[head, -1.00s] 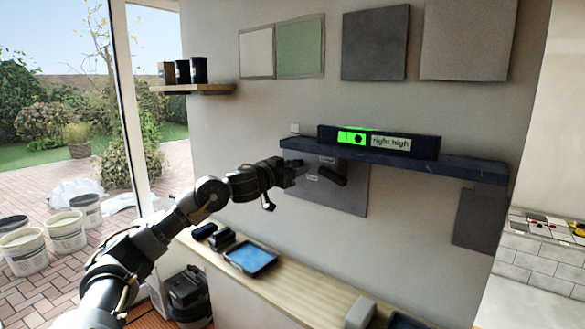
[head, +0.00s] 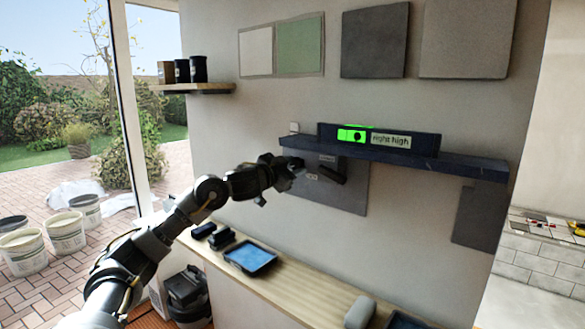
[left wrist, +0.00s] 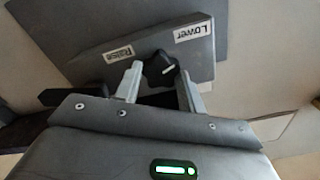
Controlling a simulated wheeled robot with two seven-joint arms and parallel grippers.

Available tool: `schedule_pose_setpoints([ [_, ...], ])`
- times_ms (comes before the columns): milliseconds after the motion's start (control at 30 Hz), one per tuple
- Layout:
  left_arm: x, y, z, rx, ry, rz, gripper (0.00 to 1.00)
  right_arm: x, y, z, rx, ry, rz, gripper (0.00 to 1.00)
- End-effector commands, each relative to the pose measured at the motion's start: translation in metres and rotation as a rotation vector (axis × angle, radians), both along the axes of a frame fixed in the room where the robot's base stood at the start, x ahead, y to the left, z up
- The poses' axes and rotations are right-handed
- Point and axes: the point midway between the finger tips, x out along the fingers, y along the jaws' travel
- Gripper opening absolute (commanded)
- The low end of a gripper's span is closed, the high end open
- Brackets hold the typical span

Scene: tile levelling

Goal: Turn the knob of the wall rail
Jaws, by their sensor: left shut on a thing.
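The wall rail (head: 470,168) is a dark blue ledge on the wall. A long level on it (head: 425,146) has a lit green vial (head: 351,136) and a label reading "right high". In the left wrist view, the black knob (left wrist: 156,75) with a white mark sits on a grey panel (left wrist: 120,57) labelled "Raise" and "Lower". My left gripper (left wrist: 161,76) has one finger on each side of the knob and is shut on it. In the head view my left gripper (head: 290,172) is just below the rail's left end and hides the knob. My right gripper is not in view.
A dark bar (head: 332,176) sticks out to the right of my left gripper, below the rail. A wooden counter (head: 300,287) below carries a blue-screened tablet (head: 250,257) and small dark items. A small shelf with cans (head: 190,88) is at upper left.

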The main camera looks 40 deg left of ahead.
Motion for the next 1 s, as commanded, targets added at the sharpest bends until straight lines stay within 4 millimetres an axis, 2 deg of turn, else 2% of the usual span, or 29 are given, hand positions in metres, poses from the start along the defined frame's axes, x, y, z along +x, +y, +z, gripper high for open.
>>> schedule_pose_setpoints([
  [100,0.0,0.0,0.0,-0.002,-0.001,0.001,0.17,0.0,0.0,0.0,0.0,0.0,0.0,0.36],
  [133,0.0,0.0,0.0,-0.002,-0.001,0.001,0.41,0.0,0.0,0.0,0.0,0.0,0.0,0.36],
  [300,0.0,0.0,0.0,-0.003,-0.001,0.001,0.61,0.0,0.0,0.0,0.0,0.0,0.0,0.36],
  [667,-0.006,0.0,-0.002,-0.001,0.0,0.0,0.61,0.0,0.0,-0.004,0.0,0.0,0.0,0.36],
  [767,-0.02,0.0,-0.004,0.001,0.0,0.0,0.61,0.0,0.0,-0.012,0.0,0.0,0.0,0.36],
  [1000,-0.069,0.0,-0.005,0.004,0.0,0.002,0.61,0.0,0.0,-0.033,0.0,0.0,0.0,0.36],
])
